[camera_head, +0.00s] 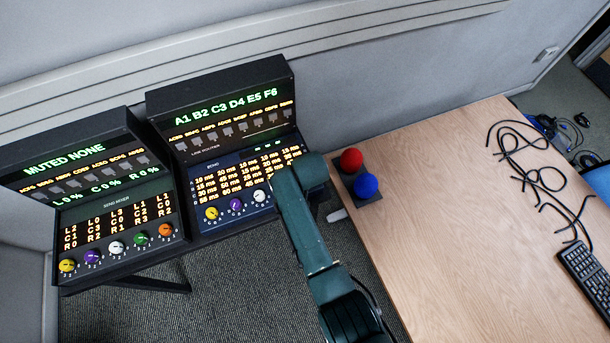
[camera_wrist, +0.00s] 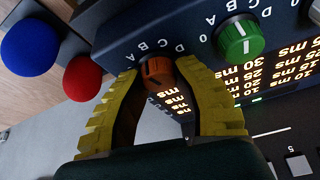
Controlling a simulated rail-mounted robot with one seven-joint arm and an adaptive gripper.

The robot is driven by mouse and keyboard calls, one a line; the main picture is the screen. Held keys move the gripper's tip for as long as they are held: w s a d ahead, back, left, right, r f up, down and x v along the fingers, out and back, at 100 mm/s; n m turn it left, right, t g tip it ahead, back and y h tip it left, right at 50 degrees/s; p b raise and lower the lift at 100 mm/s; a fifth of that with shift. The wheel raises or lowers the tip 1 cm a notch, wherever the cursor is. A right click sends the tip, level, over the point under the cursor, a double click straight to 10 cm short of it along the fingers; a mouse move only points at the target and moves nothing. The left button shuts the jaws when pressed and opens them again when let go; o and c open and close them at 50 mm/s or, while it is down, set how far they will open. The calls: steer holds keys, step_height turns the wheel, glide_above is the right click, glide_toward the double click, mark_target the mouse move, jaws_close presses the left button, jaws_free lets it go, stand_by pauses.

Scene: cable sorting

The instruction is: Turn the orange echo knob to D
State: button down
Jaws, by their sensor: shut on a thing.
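The orange echo knob (camera_wrist: 157,76) shows in the wrist view on the dark echo panel (camera_wrist: 185,28). The yellow fingers of my gripper (camera_wrist: 158,71) stand on either side of it and are shut on it. Letters A, B, C and D are printed along the knob's edge and appear upside down. I cannot tell for sure which letter the knob's mark points at. In the head view my arm covers this knob and my fingers; the echo panel (camera_head: 222,184) shows with its yellow, purple and white knobs.
A green knob (camera_wrist: 240,38) sits beside the orange one. A red ball (camera_head: 351,160) and a blue ball (camera_head: 366,185) are on a dark base at the table's (camera_head: 440,230) edge. The send mixer (camera_head: 115,215), left, has its own orange knob (camera_head: 166,230). Cables (camera_head: 530,165) lie far right.

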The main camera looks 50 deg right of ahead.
steer(key=m, duration=0.1)
steer(key=m+g+b, duration=0.1)
steer(key=m, duration=0.1)
steer(key=m+h, duration=0.1)
steer(key=shift+a+f+m, duration=0.1)
steer(key=shift+f+m, duration=0.2)
steer(key=shift+f, duration=0.05)
steer(key=m+g+b, duration=0.1)
steer(key=m+b, duration=0.1)
steer(key=m+g+b, duration=0.1)
steer(key=m, duration=0.1)
steer(key=shift+f+m+h+b, duration=0.15)
steer(key=shift+m+h+b, duration=0.15)
steer(key=shift+b, duration=0.1)
steer(key=m+g+b, duration=0.1)
steer(key=m+b, duration=0.3)
steer(key=shift+m+g+b, duration=0.3)
steer(key=shift+g, duration=0.1)
steer(key=m+g+b, duration=0.1)
steer(key=m+b, duration=0.2)
steer(key=shift+y, duration=0.4)
steer(key=shift+r+m+b, duration=0.25)
steer(key=shift+m+b, duration=0.05)
steer(key=shift+b, duration=0.1)
steer(key=c, duration=0.8)
jaws_free()
steer(key=shift+r, duration=0.1)
steer(key=shift+o, duration=0.2)
steer(key=shift+r, duration=0.1)
